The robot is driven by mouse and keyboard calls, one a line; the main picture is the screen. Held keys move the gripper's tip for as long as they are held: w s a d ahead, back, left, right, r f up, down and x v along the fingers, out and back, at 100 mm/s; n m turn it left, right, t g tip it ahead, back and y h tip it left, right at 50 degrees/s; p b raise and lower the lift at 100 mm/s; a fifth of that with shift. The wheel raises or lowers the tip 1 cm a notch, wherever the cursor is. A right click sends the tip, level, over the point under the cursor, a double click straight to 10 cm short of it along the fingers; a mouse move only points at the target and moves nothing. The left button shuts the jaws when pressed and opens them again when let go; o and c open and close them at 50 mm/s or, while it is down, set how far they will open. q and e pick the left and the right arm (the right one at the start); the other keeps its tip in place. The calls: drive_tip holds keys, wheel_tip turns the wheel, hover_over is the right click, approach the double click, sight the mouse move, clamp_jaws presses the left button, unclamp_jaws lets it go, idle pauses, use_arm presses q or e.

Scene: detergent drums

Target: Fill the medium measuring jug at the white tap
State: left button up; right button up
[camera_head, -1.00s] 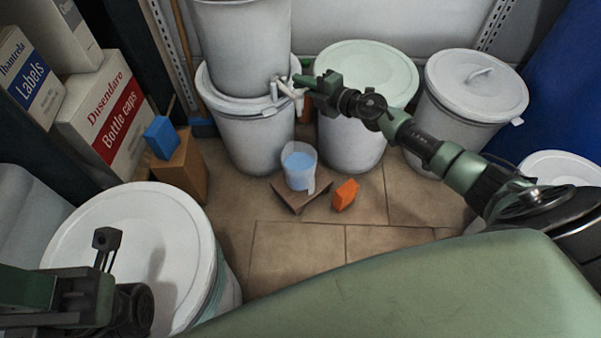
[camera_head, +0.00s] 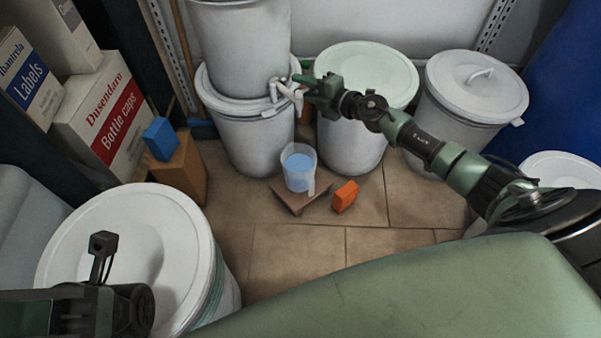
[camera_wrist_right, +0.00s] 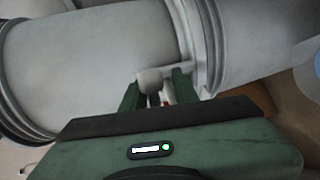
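My right gripper (camera_head: 306,84) is at the tap. In the right wrist view its fingers (camera_wrist_right: 156,92) are apart, with the tap's pale knob (camera_wrist_right: 150,80) between them and a gap beside it; contact is unclear. My left gripper (camera_head: 102,250) is at the lower left over a white lidded drum, away from the tap; its opening cannot be made out.
The brown slab (camera_head: 290,203) lies on the tiled floor with an orange block (camera_head: 345,197) beside it. Lidded drums (camera_head: 368,75) stand right of the tap. A blue block (camera_head: 161,138) sits on a brown box (camera_head: 184,170) at left. The front floor tiles are clear.

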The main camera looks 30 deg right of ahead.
drive_tip(key=shift+w+a+r+p, duration=0.2)
drive_tip(key=shift+p, duration=0.1)
idle(0.4)
drive_tip(key=o, duration=0.4)
drive_tip(key=shift+s, duration=0.1)
drive_tip(key=shift+p+v, duration=0.6)
drive_tip(key=shift+v, duration=1.45)
